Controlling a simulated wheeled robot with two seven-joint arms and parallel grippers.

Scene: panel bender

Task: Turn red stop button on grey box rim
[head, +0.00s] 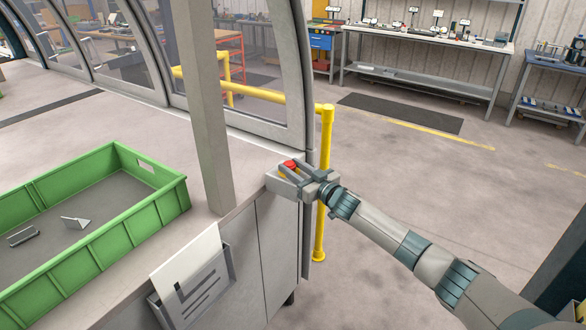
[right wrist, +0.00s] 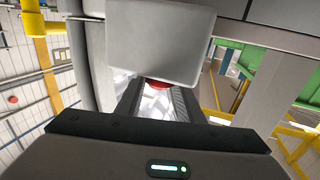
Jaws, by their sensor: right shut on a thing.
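The red stop button (head: 289,164) sits on the grey box (head: 281,187) at the corner of the grey machine table. A bit of yellow shows just below the red cap. My right gripper (head: 294,174) is at the box, with its fingers on either side of the button, shut on it. In the right wrist view, the red button (right wrist: 158,86) shows between the two dark fingers, partly hidden by a pale block (right wrist: 160,40). My left gripper is in neither view.
A green crate (head: 118,226) with small bent metal parts stands on the table at left. A grey post (head: 211,100) rises close to the box. A yellow rail post (head: 324,180) stands just behind my gripper. A paper holder (head: 192,285) hangs at the table front.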

